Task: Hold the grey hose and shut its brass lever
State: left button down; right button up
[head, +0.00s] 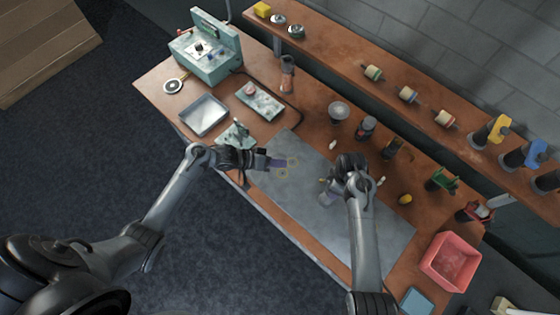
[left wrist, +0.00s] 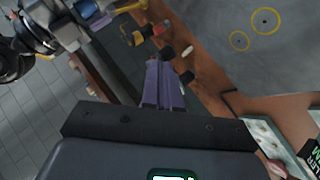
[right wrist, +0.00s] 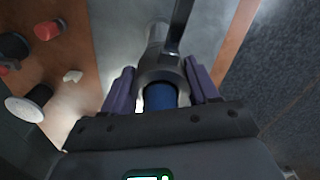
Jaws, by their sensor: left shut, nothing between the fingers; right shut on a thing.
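My right gripper (right wrist: 162,90) is shut on a grey cylindrical piece (right wrist: 161,68), which looks like the grey hose; a blue round part shows inside its near end. A dark metal bar (right wrist: 178,25) sticks up beside it; I cannot tell whether it is the lever. In the head view the grey piece (head: 326,198) shows just left of the right gripper, above the mat, with a small yellowish bit (head: 323,181) near it that may be the brass lever. My left gripper (head: 284,163) is shut and empty over the mat's left part, apart from the hose. Its closed purple fingers fill the left wrist view's middle (left wrist: 163,85).
The grey mat (head: 375,230) has two yellow rings (head: 293,162) drawn on it. A metal tray (head: 204,115) and green machine (head: 207,55) stand at the left, a pink bin (head: 450,262) at the right. Cups and tools line the back; the mat's front is clear.

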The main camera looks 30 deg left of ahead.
pick_arm(q)
jog(key=c, duration=1.4)
grip_release()
jog(key=shift+d+f, duration=0.25)
jog(key=shift+d, duration=0.2)
jog(key=s+d+f+m+t+y, duration=0.4)
jog(key=s+d+f+m+t, duration=0.1)
jog(key=s+d+f+t, duration=0.45)
jog(key=x, duration=0.4)
jog(key=r+x, duration=0.1)
jog(key=x, duration=0.3)
jog(key=r+x, duration=0.1)
jog(key=x, duration=0.3)
jog(key=shift+w+d, duration=0.2)
jog(key=shift+d, duration=0.15)
grip_shut()
